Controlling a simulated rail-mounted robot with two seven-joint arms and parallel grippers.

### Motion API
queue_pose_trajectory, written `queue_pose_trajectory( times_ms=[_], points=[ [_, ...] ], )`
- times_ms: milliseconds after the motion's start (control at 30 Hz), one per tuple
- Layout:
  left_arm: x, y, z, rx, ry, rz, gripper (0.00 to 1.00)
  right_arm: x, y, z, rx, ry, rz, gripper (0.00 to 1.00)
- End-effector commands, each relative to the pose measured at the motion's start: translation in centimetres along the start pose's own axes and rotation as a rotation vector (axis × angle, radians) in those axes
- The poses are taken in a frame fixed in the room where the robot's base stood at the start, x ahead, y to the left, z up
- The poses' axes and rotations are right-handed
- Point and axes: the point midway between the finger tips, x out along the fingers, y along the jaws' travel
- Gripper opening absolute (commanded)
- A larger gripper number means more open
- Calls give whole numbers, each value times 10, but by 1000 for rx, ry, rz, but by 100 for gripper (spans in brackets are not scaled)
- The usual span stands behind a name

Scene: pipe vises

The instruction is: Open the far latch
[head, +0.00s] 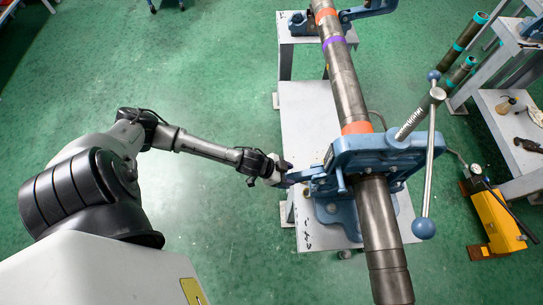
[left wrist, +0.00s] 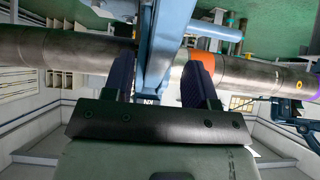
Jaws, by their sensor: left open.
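The near blue pipe vise (head: 375,152) clamps a long steel pipe (head: 347,95) with orange and purple bands. A blue latch arm (head: 308,174) sticks out from its left side. My left gripper (head: 287,174) is at the outer end of that arm. In the left wrist view, the open fingers of my left gripper (left wrist: 160,80) stand on either side of a blue vise part (left wrist: 165,45), with the pipe (left wrist: 60,52) beyond; I cannot tell whether they touch it. A second, far blue vise (head: 300,22) holds the pipe at the top; its latch detail is too small to tell.
The near vise has a screw handle with blue balls (head: 424,228) at its right. A grey stand (head: 300,115) lies under the pipe. A shelf (head: 500,120) and a yellow pump (head: 497,220) stand at the right. Green floor (head: 210,80) is free at the left.

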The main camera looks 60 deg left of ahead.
Motion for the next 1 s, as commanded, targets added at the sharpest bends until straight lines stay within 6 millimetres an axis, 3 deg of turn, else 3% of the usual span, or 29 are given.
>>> queue_pose_trajectory(
  times_ms=[200,400,700,1000],
  points=[
    [-49,0,1,1,-4,2,52,-6,0,-2,1,0,-2,40],
    [-79,1,1,-1,-3,2,52,-8,-1,-3,6,1,-5,40],
    [-99,0,0,-1,-1,0,52,-11,-3,-4,10,2,-8,40],
    [-102,0,0,-1,0,1,52,-11,-2,-4,10,2,-8,40]
  ],
)
